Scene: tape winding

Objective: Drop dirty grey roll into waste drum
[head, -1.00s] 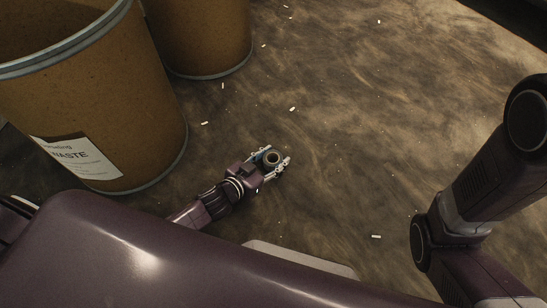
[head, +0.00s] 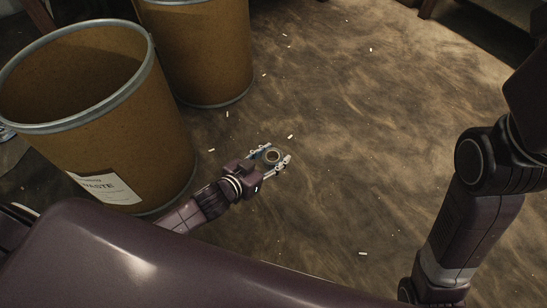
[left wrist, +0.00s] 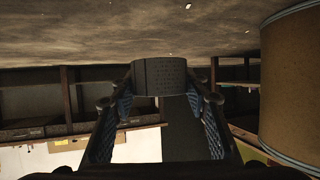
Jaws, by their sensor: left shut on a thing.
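The grey roll (head: 272,156) is a small ring held between the fingertips of my left gripper (head: 275,154), which is shut on it. They show to the right of the waste drum, outside it, with floor behind them. The waste drum (head: 130,140) is a brown open-topped barrel with a grey rim and a white label reading WASTE. In the left wrist view the roll (left wrist: 158,76) sits between both fingers, its dark grey side facing the camera, and a brown drum (left wrist: 292,90) stands at the right. My right gripper is out of view.
A second brown drum (head: 207,50) stands behind the waste drum. The brown floor (head: 380,150) is wide and open, with several small white bits scattered on it. My right arm shows at the right edge. Dark furniture stands at the top right.

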